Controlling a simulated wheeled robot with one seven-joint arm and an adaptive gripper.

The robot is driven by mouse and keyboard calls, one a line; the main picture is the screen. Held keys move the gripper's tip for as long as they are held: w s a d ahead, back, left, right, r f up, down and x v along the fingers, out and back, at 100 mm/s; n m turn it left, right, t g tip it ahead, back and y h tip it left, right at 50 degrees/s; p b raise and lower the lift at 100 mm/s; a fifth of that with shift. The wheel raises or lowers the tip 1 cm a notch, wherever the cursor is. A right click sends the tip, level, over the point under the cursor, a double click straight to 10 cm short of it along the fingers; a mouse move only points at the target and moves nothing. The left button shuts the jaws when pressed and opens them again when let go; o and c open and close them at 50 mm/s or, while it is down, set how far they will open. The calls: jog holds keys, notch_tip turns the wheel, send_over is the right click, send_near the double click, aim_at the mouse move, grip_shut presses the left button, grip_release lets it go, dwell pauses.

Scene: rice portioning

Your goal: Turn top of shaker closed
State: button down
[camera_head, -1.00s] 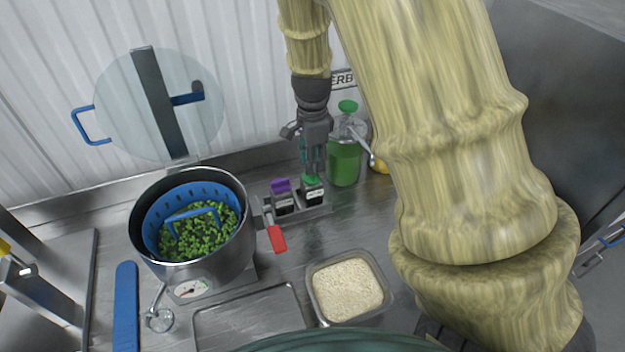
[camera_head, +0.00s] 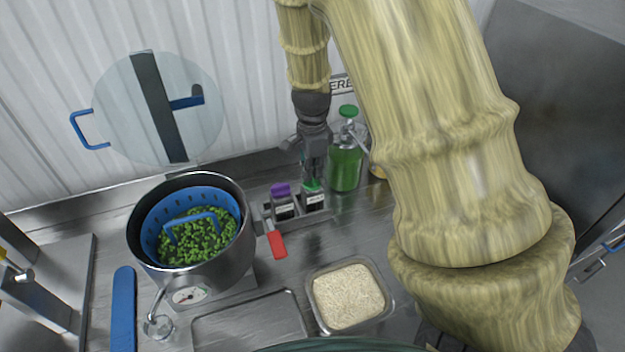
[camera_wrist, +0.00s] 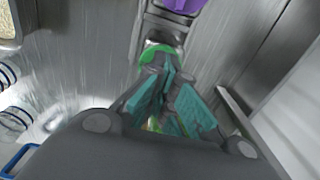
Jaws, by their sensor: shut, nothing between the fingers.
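The green-topped shaker (camera_head: 313,197) stands upright in a small metal holder on the counter, beside a shaker with a purple top (camera_head: 282,203). My gripper (camera_head: 314,178) points down right over the green top, with its fingers together. In the wrist view, the teal fingertips (camera_wrist: 165,98) are drawn together beside the green top (camera_wrist: 158,55), and they hide part of it. I cannot tell if the fingertips touch the top. The purple top (camera_wrist: 183,5) shows at the upper edge of the wrist view.
A pot (camera_head: 240,262) with a blue basket of green pieces stands left. A rice container (camera_head: 322,318) is in front. A green bottle (camera_head: 346,168) stands close behind the gripper on the right. A red handle (camera_head: 277,244) sticks out near the holder.

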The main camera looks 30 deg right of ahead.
jog(key=shift+r+m+p, duration=0.1)
jog(key=shift+m+p, duration=2.1)
jog(key=shift+m, duration=0.1)
jog(key=shift+m+p, duration=1.05)
jog(key=shift+m, duration=0.25)
jog(key=shift+p, duration=0.35)
jog(key=shift+m+p, duration=0.5)
jog(key=shift+m, duration=0.7)
jog(key=m, duration=0.3)
jog(key=shift+m, duration=0.8)
